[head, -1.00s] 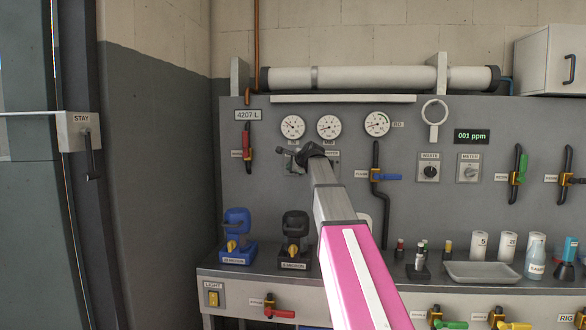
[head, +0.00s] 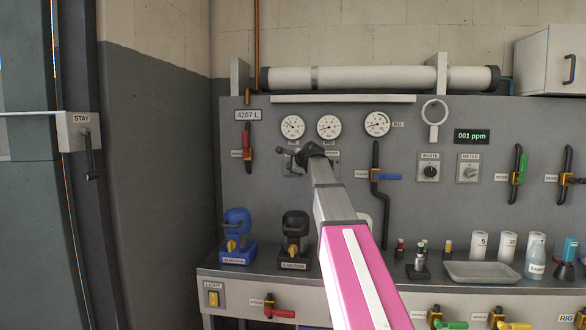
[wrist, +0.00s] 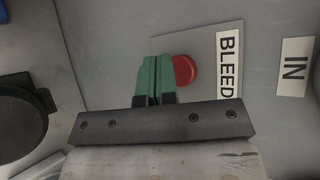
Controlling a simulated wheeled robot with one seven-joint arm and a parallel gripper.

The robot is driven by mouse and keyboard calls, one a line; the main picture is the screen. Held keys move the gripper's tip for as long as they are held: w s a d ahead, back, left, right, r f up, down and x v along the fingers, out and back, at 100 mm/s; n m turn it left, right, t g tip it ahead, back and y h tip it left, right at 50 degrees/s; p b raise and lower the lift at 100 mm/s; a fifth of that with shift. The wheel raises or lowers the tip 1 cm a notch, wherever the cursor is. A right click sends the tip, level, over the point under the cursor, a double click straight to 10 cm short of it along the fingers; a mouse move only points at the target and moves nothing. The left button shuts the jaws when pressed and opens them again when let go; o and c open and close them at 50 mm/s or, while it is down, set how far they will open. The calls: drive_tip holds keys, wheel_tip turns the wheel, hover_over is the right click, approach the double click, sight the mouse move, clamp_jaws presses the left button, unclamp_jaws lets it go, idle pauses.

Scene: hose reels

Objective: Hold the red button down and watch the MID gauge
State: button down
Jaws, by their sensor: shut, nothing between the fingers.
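The red button (wrist: 185,70) shows in the wrist view on a grey plate marked BLEED. My gripper (wrist: 154,62) is shut, its green fingers together and empty. Its tips lie just left of the button and overlap its left edge in the picture; I cannot tell whether they touch it. In the head view my gripper (head: 287,160) is at the panel below the gauges, and my arm hides the button. The small labels under the left two are unreadable, so MID is not certain.
A red-handled valve (head: 247,140) is left of my gripper and a blue-handled valve (head: 386,177) is right of it. Blue and black filter housings (head: 237,235) (head: 295,238) stand on the bench below. A display (head: 471,136) reads 001 ppm.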

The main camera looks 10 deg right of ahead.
drive_tip(key=shift+w, duration=0.15)
drive_tip(key=shift+w+d, duration=0.1)
drive_tip(key=shift+w, duration=0.15)
drive_tip(key=shift+w+d, duration=0.2)
drive_tip(key=shift+w, duration=0.35)
idle(2.5)
drive_tip(key=shift+s+a, duration=0.3)
drive_tip(key=shift+s, duration=0.65)
drive_tip(key=shift+s, duration=0.1)
drive_tip(key=s, duration=0.1)
drive_tip(key=s+a, duration=0.1)
drive_tip(key=s, duration=0.2)
drive_tip(key=shift+s+a, duration=0.3)
idle(0.3)
